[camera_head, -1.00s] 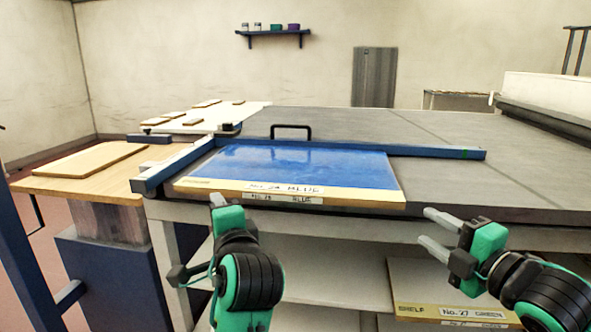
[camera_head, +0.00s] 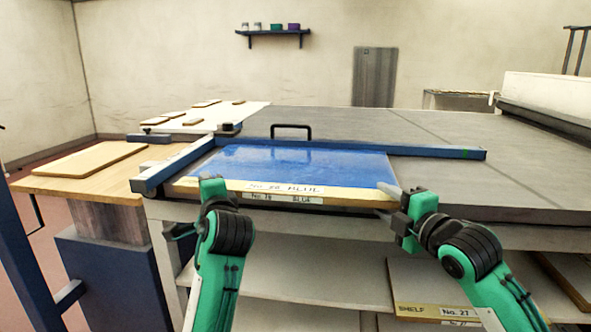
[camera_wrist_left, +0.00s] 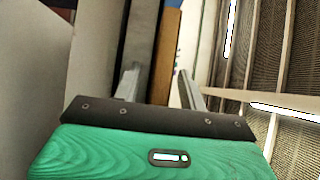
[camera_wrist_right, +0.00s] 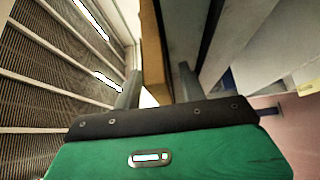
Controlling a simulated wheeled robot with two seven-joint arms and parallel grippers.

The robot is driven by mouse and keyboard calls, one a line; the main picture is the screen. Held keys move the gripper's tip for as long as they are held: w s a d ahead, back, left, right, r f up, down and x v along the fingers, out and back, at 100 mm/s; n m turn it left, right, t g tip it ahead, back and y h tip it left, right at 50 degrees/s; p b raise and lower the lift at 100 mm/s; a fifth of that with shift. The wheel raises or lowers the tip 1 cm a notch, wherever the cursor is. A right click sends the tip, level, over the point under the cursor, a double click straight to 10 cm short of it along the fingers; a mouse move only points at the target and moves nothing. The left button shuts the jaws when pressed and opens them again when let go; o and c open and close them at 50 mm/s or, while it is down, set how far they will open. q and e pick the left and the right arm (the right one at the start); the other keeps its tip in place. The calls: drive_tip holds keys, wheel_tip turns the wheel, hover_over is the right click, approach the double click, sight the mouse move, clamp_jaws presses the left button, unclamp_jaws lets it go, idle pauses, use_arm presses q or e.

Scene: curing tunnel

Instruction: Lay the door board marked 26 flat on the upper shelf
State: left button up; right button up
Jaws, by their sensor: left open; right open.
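The blue-faced door board (camera_head: 300,170) lies flat on the grey table top, its pale front edge along the table's front. Its label reads BLUE; the number is hard to read, perhaps 26 or 28. My left gripper (camera_head: 209,188) is open at the board's front left corner. In the left wrist view the board's brown edge (camera_wrist_left: 167,55) shows between the open fingers. My right gripper (camera_head: 390,199) is open at the front right corner. In the right wrist view the board's edge (camera_wrist_right: 153,55) shows between the fingers. Contact cannot be told.
A blue rail (camera_head: 430,152) runs behind the board, with a black handle (camera_head: 290,127). Below the table is a pale shelf (camera_head: 320,265); a board marked No. 27 (camera_head: 420,285) lies under the table at right. A wooden side table (camera_head: 50,183) stands at left.

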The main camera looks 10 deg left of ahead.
use_arm(q)
clamp_jaws()
use_arm(e)
clamp_jaws()
use_arm(q)
drive_tip(key=shift+f, duration=0.1)
use_arm(e)
drive_tip(key=shift+f, duration=0.1)
idle(0.9)
